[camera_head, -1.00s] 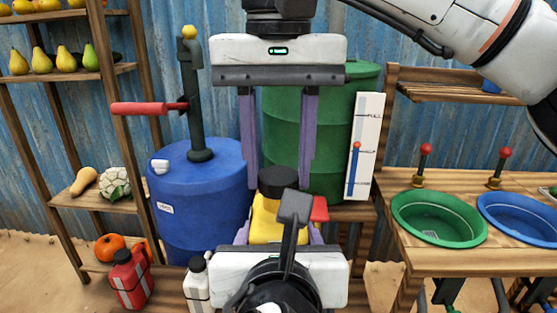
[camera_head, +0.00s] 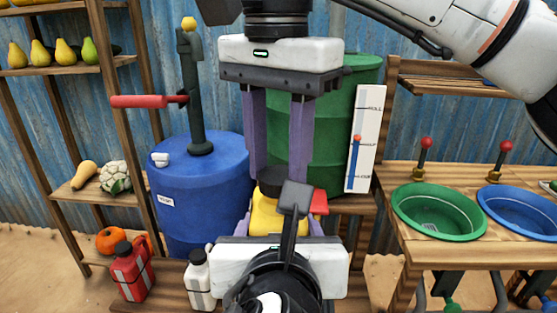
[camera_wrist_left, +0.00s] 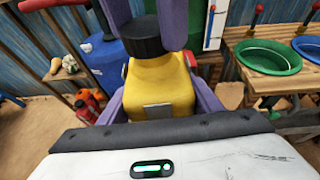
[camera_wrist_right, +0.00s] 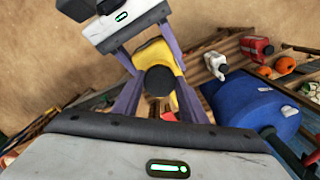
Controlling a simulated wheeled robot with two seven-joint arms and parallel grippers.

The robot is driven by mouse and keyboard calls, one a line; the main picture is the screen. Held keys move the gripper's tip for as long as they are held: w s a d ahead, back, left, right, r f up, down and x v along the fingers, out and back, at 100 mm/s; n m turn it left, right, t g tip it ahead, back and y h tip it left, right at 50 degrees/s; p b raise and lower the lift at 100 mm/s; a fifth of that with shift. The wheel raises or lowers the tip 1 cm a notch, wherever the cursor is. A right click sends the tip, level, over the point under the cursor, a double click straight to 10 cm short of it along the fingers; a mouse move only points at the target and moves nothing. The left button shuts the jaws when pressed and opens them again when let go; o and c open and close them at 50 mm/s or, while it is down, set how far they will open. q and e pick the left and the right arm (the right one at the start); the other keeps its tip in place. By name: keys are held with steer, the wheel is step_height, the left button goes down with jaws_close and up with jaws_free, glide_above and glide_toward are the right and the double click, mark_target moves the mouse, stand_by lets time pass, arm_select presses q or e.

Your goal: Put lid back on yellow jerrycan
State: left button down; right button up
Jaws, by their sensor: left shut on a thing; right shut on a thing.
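The yellow jerrycan (camera_head: 263,220) is at the lower middle of the head view, between the purple fingers of my left gripper (camera_head: 270,226), which is shut on it. The left wrist view shows the can (camera_wrist_left: 160,90) upright in front of that gripper. My right gripper (camera_head: 276,180) comes down from above, slightly tilted, shut on the black lid (camera_head: 271,184). The lid also shows in the left wrist view (camera_wrist_left: 142,38) and the right wrist view (camera_wrist_right: 160,80). It is over the can's top; whether it is seated on the mouth I cannot tell.
A blue barrel (camera_head: 200,205) with a hand pump stands behind left, and a green barrel (camera_head: 335,140) behind. A red jerrycan (camera_head: 130,270) and a white bottle (camera_head: 198,280) stand low left. Green (camera_head: 438,212) and blue basins sit on the right bench. A red part (camera_head: 319,203) shows beside the can.

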steer(key=m, duration=0.7)
steer(key=shift+w+a, duration=0.1)
steer(key=m, duration=0.4)
steer(key=shift+w, duration=0.1)
steer(key=m, duration=0.4)
steer(key=shift+m, duration=0.4)
steer(key=m, duration=0.6)
steer(key=shift+w+m, duration=0.15)
steer(key=shift+m, duration=0.15)
steer(key=m, duration=0.4)
steer(key=shift+d+m, duration=0.2)
steer(key=shift+m, duration=0.1)
steer(key=m, duration=0.6)
steer(key=shift+d+m, duration=0.1)
steer(key=shift+m, duration=0.2)
steer(key=m, duration=0.6)
steer(key=shift+d+m, duration=0.1)
steer(key=shift+m, duration=0.2)
steer(key=m, duration=0.5)
steer(key=shift+m, duration=0.4)
steer(key=o, duration=1)
steer(key=shift+f, duration=0.1)
